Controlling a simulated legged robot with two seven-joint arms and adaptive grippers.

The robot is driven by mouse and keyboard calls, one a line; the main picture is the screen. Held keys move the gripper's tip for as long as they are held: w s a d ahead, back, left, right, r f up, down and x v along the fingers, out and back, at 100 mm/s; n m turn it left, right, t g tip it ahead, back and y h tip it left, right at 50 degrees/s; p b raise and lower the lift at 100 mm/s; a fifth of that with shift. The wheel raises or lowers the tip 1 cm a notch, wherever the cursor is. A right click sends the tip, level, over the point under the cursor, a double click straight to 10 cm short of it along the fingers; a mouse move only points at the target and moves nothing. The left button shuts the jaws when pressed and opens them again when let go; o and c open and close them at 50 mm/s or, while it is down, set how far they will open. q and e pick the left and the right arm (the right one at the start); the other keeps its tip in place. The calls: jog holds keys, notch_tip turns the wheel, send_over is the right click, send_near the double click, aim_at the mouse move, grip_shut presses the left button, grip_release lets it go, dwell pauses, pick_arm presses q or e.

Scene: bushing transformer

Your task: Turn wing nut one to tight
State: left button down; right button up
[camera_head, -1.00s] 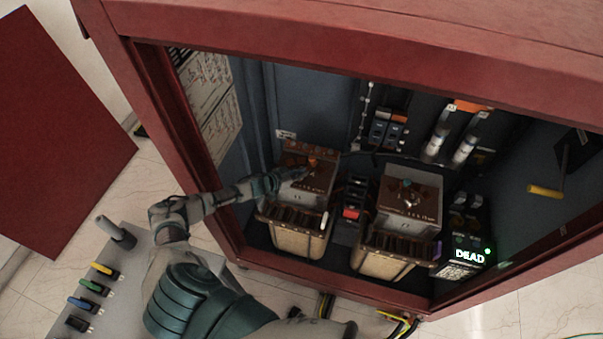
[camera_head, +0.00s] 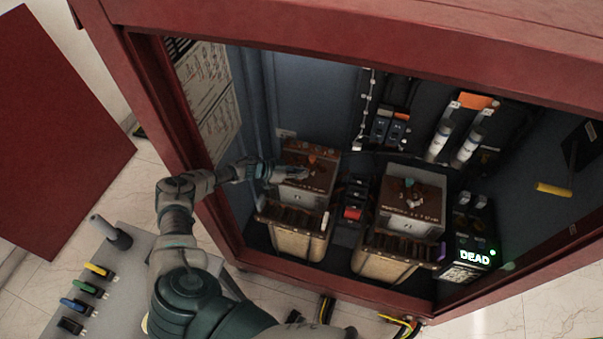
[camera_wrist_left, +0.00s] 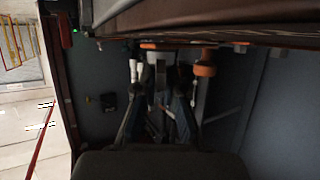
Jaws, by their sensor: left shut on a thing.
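The left transformer unit (camera_head: 303,193) stands in the open red cabinet, with a brown top plate and a tan ribbed lower part. My left gripper (camera_head: 302,173) reaches in from the left, low over that top plate. In the left wrist view, its two dark fingers (camera_wrist_left: 160,85) close around a small grey piece (camera_wrist_left: 160,73), which looks like the wing nut. The fingers and dim light hide the nut's shape and how far it is turned. A small orange-brown piece (camera_head: 312,160) stands just beyond the fingertips. My right gripper is not in view.
A second transformer unit (camera_head: 411,212) stands to the right, with small fittings on its top. A lit box reading DEAD (camera_head: 474,257) is at the lower right. The red cabinet frame (camera_head: 190,150) borders my arm on the left. A yellow handle (camera_head: 553,190) shows at the right.

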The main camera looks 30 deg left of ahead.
pick_arm(q)
jog(key=shift+s+a+f, duration=0.1)
jog(key=shift+s+f, duration=0.2)
jog(key=shift+f, duration=0.2)
jog(key=c, duration=1.3)
grip_release()
jog(key=shift+w, duration=0.15)
jog(key=shift+w+a+r, duration=0.1)
jog(key=shift+a+r, duration=0.05)
notch_tip(320, 180, up, 9)
jog(key=shift+r, duration=0.3)
